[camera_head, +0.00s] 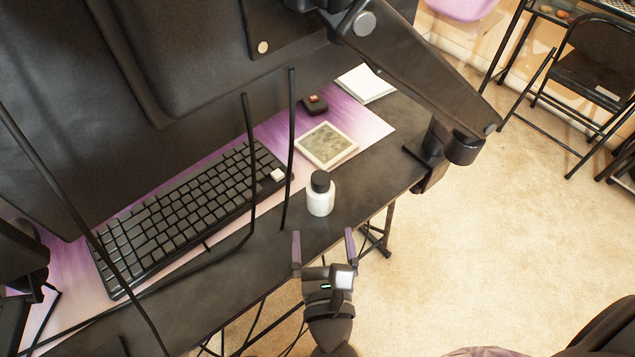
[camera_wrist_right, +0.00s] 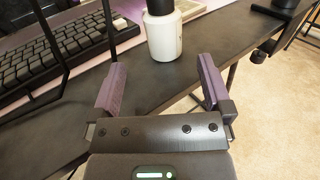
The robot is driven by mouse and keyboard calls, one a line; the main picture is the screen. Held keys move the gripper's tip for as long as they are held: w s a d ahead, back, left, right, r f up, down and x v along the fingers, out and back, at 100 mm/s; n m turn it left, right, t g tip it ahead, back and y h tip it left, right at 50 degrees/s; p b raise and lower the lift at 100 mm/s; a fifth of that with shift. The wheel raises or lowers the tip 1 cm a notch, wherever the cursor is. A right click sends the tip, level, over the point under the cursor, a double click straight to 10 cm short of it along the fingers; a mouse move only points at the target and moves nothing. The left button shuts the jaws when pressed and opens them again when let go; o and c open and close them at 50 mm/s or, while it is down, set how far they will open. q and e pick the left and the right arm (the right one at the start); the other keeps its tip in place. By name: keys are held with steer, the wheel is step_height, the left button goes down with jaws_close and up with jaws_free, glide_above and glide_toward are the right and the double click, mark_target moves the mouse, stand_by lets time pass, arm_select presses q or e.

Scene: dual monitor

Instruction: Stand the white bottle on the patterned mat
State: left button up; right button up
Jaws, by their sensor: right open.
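The white bottle (camera_head: 320,202) has a black cap and stands upright on the dark desk near its front edge. It also shows in the right wrist view (camera_wrist_right: 164,38), where its cap is cut by the top edge. The patterned mat (camera_head: 326,146), a pale-bordered square with a mottled green-grey middle, lies on the purple desk pad behind the bottle. My right gripper (camera_head: 323,247) is open and empty in front of the bottle, its fingers pointing towards it. In the right wrist view the bottle is beyond the gap between the fingertips (camera_wrist_right: 162,72). I do not see my left gripper.
A small black box (camera_head: 315,105) and white paper (camera_head: 365,84) lie behind the mat. Large dark monitors and a monitor arm (camera_head: 415,75) hang over the desk (camera_head: 385,158).

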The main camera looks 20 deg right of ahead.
mark_target(322, 203)
steer(key=x, duration=0.9)
steer(key=shift+w+d+r+b, duration=0.15)
steer(key=shift+w+d+b, duration=0.05)
steer(key=shift+b, duration=0.2)
